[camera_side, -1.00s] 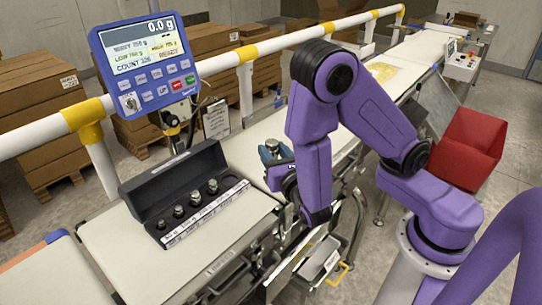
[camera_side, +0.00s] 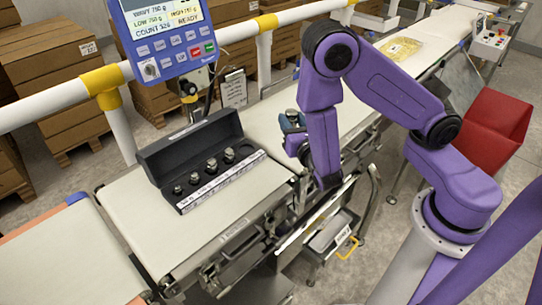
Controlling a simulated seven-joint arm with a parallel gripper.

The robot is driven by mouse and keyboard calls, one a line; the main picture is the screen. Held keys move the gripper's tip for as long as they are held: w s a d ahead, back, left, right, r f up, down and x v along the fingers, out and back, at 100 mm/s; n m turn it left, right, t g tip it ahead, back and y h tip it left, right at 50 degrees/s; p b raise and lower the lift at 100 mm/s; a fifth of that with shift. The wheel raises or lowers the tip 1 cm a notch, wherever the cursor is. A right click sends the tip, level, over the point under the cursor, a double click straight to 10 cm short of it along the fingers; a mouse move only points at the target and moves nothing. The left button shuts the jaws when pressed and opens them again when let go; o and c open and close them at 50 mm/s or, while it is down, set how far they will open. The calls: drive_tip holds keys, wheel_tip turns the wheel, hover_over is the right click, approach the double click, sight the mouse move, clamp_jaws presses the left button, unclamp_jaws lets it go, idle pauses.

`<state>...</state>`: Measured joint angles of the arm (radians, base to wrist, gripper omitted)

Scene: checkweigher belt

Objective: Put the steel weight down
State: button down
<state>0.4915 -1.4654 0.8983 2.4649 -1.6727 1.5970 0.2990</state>
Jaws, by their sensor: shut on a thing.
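The steel weight (camera_side: 291,115) shows as a small grey metal knob and body between the blue-tipped fingers of my gripper (camera_side: 291,124). My gripper is shut on it, low over the near left part of the weighing belt (camera_side: 262,117). My fingers and hand hide the weight's lower part, so I cannot tell whether it touches the belt. An open black case (camera_side: 158,155) lies to the left on the nearer belt, with several smaller steel weights (camera_side: 211,165) standing in a row in it.
The blue control display (camera_side: 170,35) stands behind the case, its top cut off. A white and yellow rail (camera_side: 225,36) runs along the back. A clear bag of yellow contents (camera_side: 400,48) lies farther along the belt. A red bin (camera_side: 495,128) is at right.

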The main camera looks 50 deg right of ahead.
drive_tip(key=s+a+r, duration=0.1)
drive_tip(key=a, duration=0.1)
drive_tip(key=s+a+r, duration=0.2)
drive_tip(key=shift+r, duration=0.15)
drive_tip(key=shift+w, duration=0.1)
hover_over(249, 155)
drive_tip(key=f, duration=0.5)
drive_tip(key=d+f, duration=0.1)
drive_tip(key=f, duration=0.2)
drive_tip(key=shift+s, duration=0.4)
drive_tip(key=shift+w+a+f, duration=0.1)
drive_tip(key=shift+w+f, duration=0.4)
drive_tip(key=shift+f, duration=0.05)
drive_tip(key=f, duration=0.2)
drive_tip(key=shift+w+a+f, duration=0.1)
drive_tip(key=shift+w+f, duration=0.3)
drive_tip(key=shift+f, duration=0.35)
